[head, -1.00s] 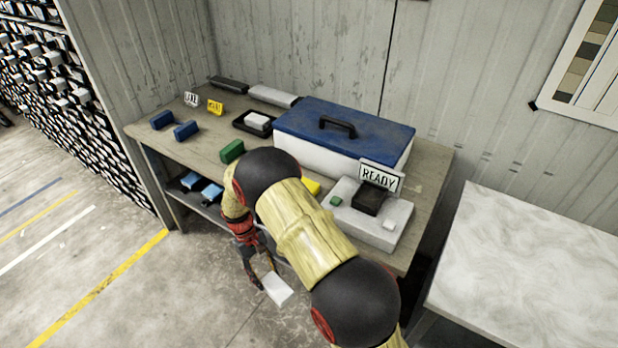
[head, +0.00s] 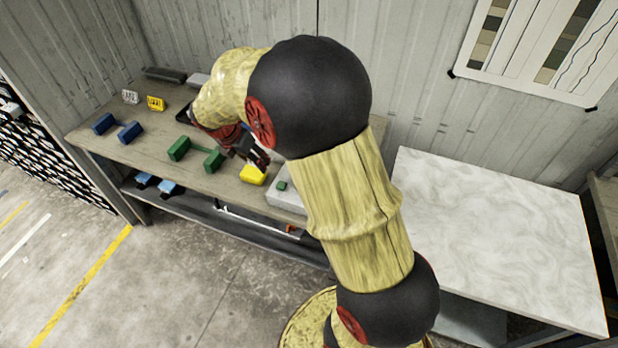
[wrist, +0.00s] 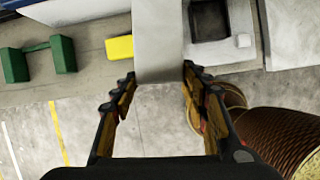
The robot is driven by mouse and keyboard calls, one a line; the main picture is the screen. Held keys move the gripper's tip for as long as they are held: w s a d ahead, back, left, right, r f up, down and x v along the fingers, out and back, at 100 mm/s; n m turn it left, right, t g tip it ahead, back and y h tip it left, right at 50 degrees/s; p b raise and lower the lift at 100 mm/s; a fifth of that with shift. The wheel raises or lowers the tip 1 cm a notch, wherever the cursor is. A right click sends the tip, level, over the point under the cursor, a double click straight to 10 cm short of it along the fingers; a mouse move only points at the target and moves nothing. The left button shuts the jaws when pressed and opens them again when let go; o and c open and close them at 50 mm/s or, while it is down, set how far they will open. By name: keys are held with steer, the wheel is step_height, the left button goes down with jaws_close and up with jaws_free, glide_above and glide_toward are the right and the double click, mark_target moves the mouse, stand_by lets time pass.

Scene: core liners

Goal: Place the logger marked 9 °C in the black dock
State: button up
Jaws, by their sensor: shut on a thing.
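My gripper (head: 250,160) is above the front of the workbench, partly hidden by my arm in the head view. In the wrist view my gripper (wrist: 158,78) is shut on a plain white-grey block, the logger (wrist: 158,40). No marking is readable on the face that shows. The black dock (wrist: 208,22) is a dark square recess in a pale grey base, to the right of the held logger and apart from it. In the head view only the left part of the dock's base (head: 284,200) shows; my arm hides the rest.
A yellow block (head: 252,175) lies left of the dock's base. Green blocks (head: 180,148) and blue blocks (head: 103,123) stand further left. Small white (head: 130,97) and yellow (head: 156,103) signs stand behind them. A marbled table (head: 490,220) at the right is clear.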

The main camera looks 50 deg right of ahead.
steer(key=shift+s+d+r+n, duration=0.1)
steer(key=shift+d+r+n, duration=0.1)
steer(key=shift+r+n, duration=0.35)
steer(key=shift+t, duration=0.3)
steer(key=shift+s+d+f+b, duration=0.7)
steer(key=shift+s+d+f, duration=0.95)
steer(key=shift+f, duration=0.55)
steer(key=shift+s+d+f+b, duration=0.65)
steer(key=shift+s+d+f, duration=0.75)
steer(key=shift+s+f, duration=0.6)
steer(key=shift+s+d+f+b, duration=0.7)
steer(key=shift+s+d+f, duration=0.85)
steer(key=shift+f, duration=0.8)
steer(key=shift+f, duration=0.1)
steer(key=o, duration=1.3)
